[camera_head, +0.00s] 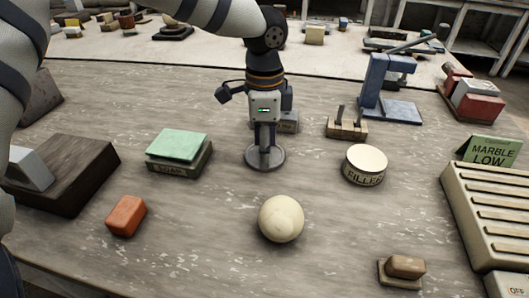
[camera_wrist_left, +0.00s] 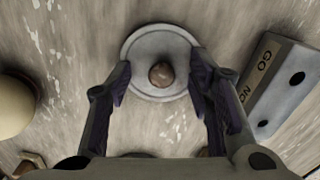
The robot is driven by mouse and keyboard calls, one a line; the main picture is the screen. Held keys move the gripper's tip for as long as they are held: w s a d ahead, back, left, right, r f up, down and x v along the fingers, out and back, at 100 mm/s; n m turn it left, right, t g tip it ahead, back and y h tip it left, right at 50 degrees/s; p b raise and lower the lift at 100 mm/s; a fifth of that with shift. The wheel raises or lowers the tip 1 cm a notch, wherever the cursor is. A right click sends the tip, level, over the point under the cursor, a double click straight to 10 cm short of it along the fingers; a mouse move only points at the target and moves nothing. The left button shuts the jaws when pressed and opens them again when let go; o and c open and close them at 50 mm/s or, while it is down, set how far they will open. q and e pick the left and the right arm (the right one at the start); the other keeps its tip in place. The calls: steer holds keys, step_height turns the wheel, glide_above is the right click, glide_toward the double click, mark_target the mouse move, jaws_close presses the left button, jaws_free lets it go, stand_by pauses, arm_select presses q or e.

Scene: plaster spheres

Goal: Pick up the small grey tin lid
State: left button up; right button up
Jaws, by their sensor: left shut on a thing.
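The small grey tin lid (camera_head: 277,160) is a round flat disc at the middle of the table, under my left gripper (camera_head: 265,146). In the left wrist view the lid (camera_wrist_left: 160,40) shows a pale rim and a brown knob (camera_wrist_left: 161,74) at its centre. My right gripper is not in view.
A cream plaster sphere (camera_head: 281,219) is in front of the lid. A filler tin (camera_head: 365,165) stands to the right, a green-topped soap box (camera_head: 179,152) to the left. A grey GO/NO block (camera_wrist_left: 276,85) is close by the lid. A red block (camera_head: 126,216) lies front left.

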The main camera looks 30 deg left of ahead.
arm_select(q)
steer(key=shift+a+f, duration=0.1)
steer(key=shift+f, duration=0.25)
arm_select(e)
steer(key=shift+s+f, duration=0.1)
